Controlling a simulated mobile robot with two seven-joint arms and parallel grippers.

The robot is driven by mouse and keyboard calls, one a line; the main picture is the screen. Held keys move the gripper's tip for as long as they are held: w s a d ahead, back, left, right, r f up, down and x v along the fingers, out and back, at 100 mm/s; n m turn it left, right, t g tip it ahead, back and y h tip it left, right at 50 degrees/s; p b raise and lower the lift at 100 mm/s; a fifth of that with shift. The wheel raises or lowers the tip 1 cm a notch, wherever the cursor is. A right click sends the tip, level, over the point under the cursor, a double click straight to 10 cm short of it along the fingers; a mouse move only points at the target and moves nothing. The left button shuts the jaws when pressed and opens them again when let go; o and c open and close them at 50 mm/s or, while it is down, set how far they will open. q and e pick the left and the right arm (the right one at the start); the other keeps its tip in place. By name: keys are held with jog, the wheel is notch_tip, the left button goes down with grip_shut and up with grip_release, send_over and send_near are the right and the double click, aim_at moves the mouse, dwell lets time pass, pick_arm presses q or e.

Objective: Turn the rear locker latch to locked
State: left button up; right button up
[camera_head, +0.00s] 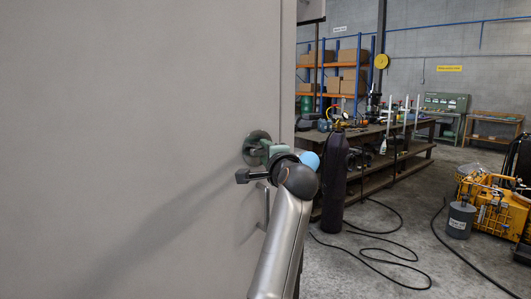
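The locker's broad grey door (120,130) fills the left half of the head view. A round green latch plate (252,143) sits near the door's right edge, with a green lever part in front of it pointing right. My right arm rises from the bottom, and my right gripper (262,164) is at the latch, overlapping its lower right side. The wrist hides part of the latch and the fingertips, so I cannot tell whether the fingers touch or grip it. My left gripper is not in view.
A vertical door handle (263,206) is just below the latch, partly behind my arm. Right of the door stand a dark gas cylinder (334,182) and a long workbench (375,180). Black hoses (375,252) lie on the floor; yellow equipment (497,210) stands far right.

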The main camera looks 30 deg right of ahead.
grip_shut()
jog(key=shift+f+n, duration=0.15)
jog(key=shift+n, duration=0.15)
jog(key=n+t+b, duration=0.1)
jog(key=n+b, duration=0.1)
jog(key=shift+d+f+n, duration=0.1)
jog(key=shift+f+n, duration=0.05)
jog(key=shift+n, duration=0.25)
jog(key=n+t+b, duration=0.1)
jog(key=n, duration=0.2)
jog(key=n+t+y+b, duration=0.1)
jog(key=n, duration=0.2)
jog(key=shift+d+f+t, duration=0.1)
jog(key=shift+t, duration=0.2)
jog(key=n+y+b, duration=0.1)
jog(key=n, duration=0.2)
jog(key=n+t+y, duration=0.1)
jog(key=n, duration=0.2)
jog(key=shift+d+y+b, duration=0.1)
jog(key=shift+y+b, duration=0.2)
jog(key=shift+b, duration=0.1)
jog(key=n+y, duration=0.2)
jog(key=n, duration=0.1)
jog(key=shift+d+n+t, duration=0.1)
jog(key=shift+n+t, duration=0.2)
jog(key=shift+n, duration=0.1)
jog(key=shift+n+y, duration=0.8)
jog(key=shift+n, duration=1)
